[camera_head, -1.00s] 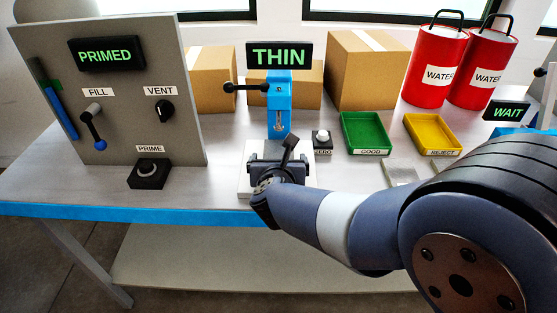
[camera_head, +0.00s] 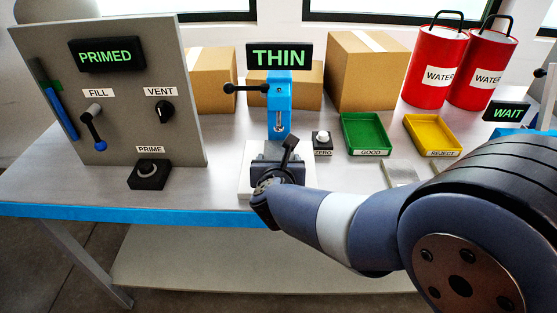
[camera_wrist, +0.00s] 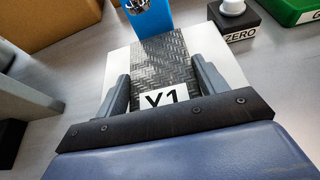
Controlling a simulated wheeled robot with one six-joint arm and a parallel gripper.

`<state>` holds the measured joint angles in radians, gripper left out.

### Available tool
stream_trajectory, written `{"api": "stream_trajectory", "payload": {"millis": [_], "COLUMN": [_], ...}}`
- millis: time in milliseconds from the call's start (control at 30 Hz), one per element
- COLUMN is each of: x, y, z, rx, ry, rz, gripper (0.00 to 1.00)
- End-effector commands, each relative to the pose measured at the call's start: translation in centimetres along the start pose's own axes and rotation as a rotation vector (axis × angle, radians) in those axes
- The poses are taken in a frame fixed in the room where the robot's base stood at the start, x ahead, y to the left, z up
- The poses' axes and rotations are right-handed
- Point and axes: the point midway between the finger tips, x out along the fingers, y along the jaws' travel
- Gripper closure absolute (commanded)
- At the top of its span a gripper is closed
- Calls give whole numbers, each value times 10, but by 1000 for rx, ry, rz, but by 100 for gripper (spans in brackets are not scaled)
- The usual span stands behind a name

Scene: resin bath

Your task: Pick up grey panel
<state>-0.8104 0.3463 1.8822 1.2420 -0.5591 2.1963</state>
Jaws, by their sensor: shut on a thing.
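The grey panel (camera_wrist: 158,62) is a dark, textured plate with a white label reading Y1, seen in the wrist view. My gripper (camera_wrist: 163,78) has one finger on each side of it and is shut on it. The panel's far end lies at the foot of a blue gauge (camera_wrist: 148,18), over a white base plate (camera_wrist: 118,68). I cannot tell whether the panel touches the base. In the head view my gripper (camera_head: 277,172) is in front of the blue gauge (camera_head: 280,105), and the panel is largely hidden by it.
A sign above the gauge (camera_head: 279,56) reads THIN. A ZERO button (camera_head: 322,138), a green GOOD tray (camera_head: 367,131) and a yellow REJECT tray (camera_head: 433,133) stand to the right. A control board (camera_head: 180,120) reading PRIMED stands left. Light grey plates (camera_head: 400,173) lie near the trays.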

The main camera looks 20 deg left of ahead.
Motion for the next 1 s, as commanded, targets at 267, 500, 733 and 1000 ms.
{"api": "stream_trajectory", "payload": {"millis": [267,500,733,1000], "x": [-5,-21,-73,-139], "y": [0,1,2,2], "z": [12,32,9,-18], "rx": [2,0,-2,-1], "ry": [-2,-2,-2,-2], "rz": [0,3,7,7], "gripper": [61,61,61,61]}}
